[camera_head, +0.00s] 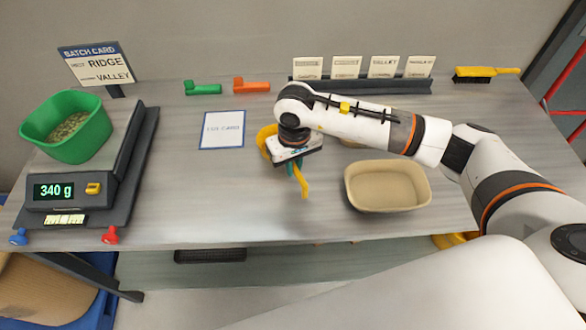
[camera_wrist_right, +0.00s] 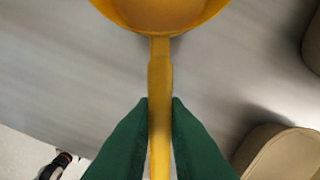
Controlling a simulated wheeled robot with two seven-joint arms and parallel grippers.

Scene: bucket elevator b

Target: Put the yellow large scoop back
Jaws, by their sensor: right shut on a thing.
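The yellow large scoop (camera_head: 302,184) is under my right gripper (camera_head: 296,170) in the head view, partly hidden by it. In the right wrist view the scoop's bowl (camera_wrist_right: 162,12) is at the top edge and its handle (camera_wrist_right: 160,75) runs down between the green fingers of my right gripper (camera_wrist_right: 160,125). The fingers are shut on the handle. The scoop is over the bench; I cannot tell whether it touches the surface. My left gripper is not in view.
A tan tub (camera_head: 388,186) stands right of my right gripper. A scale (camera_head: 85,180) reading 340 g holds a green bucket (camera_head: 68,128) at left. Green (camera_head: 203,89) and orange (camera_head: 252,86) small scoops, a card rack (camera_head: 362,83) and a yellow brush (camera_head: 487,73) line the back. The front middle is clear.

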